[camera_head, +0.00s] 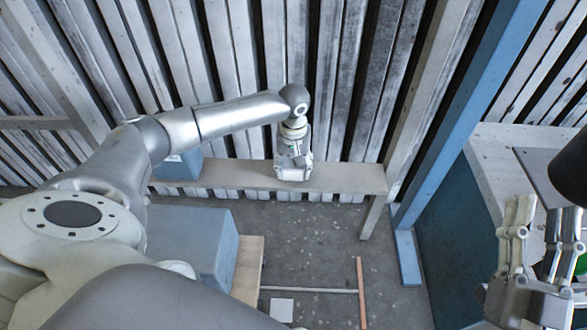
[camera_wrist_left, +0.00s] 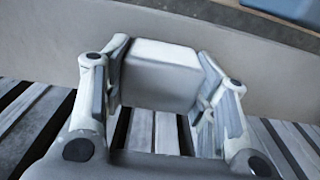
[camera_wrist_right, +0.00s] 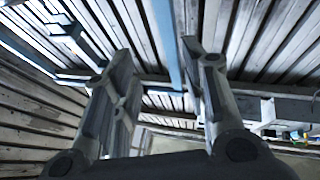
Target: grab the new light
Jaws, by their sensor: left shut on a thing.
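A white box-shaped thing (camera_wrist_left: 160,75), which fits the new light, sits between the fingers of my left gripper (camera_wrist_left: 158,95) in the left wrist view. The fingers touch it on both sides. In the head view my left gripper (camera_head: 293,160) is over the wooden shelf (camera_head: 345,178) against the slatted wall, and the fingers largely hide the white thing. I cannot tell whether it still rests on the shelf. My right gripper (camera_head: 543,232) is at the far right, fingers apart and empty, as the right wrist view (camera_wrist_right: 160,85) also shows.
A blue box (camera_head: 179,165) stands on the shelf left of my left gripper. A larger blue-grey block (camera_head: 205,240) is below it. A blue post (camera_head: 455,120) rises right of the shelf. A pale bench top (camera_head: 490,165) is near my right gripper. Grey floor (camera_head: 310,240) lies below.

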